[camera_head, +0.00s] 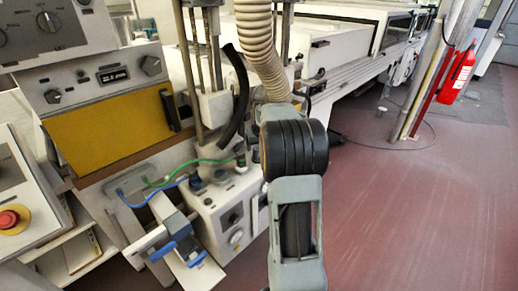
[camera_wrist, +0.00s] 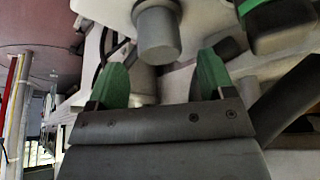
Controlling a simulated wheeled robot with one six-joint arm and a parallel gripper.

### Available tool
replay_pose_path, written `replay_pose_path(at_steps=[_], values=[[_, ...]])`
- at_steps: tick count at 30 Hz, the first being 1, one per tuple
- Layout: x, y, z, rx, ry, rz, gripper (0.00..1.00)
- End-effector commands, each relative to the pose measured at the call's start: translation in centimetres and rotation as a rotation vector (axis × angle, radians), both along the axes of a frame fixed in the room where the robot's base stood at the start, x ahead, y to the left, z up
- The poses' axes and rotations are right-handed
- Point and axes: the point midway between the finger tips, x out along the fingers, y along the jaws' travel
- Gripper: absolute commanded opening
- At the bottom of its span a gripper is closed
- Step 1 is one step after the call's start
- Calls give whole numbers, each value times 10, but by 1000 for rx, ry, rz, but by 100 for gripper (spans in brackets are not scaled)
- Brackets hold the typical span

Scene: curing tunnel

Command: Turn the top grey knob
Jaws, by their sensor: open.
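In the wrist view, a grey cylindrical knob (camera_wrist: 158,34) stands out from a pale surface at the top middle. My gripper (camera_wrist: 162,78) is open, with its two green fingertips apart. The knob appears between and beyond the fingertips, and no contact shows. In the head view, a white box (camera_head: 212,210) has small grey knobs on its top, one of them near the middle (camera_head: 221,176). I cannot tell for certain which one the wrist view shows. My gripper is hidden behind my arm in the head view.
A dark part with a green top (camera_wrist: 278,24) is close by at the right of the wrist view. Green (camera_head: 190,166) and blue hoses, a black hose (camera_head: 236,95) and a corrugated pipe (camera_head: 258,50) run near the box. Red floor at right is mostly clear.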

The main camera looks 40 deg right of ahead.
Motion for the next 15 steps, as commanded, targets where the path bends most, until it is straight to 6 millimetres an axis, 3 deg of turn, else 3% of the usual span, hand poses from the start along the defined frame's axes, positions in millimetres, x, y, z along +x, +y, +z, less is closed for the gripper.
replay_pose_path(at_steps=[6,15], values=[[-16,7,44,-2,-3,0,75],[-31,13,82,-1,-2,0,75]])
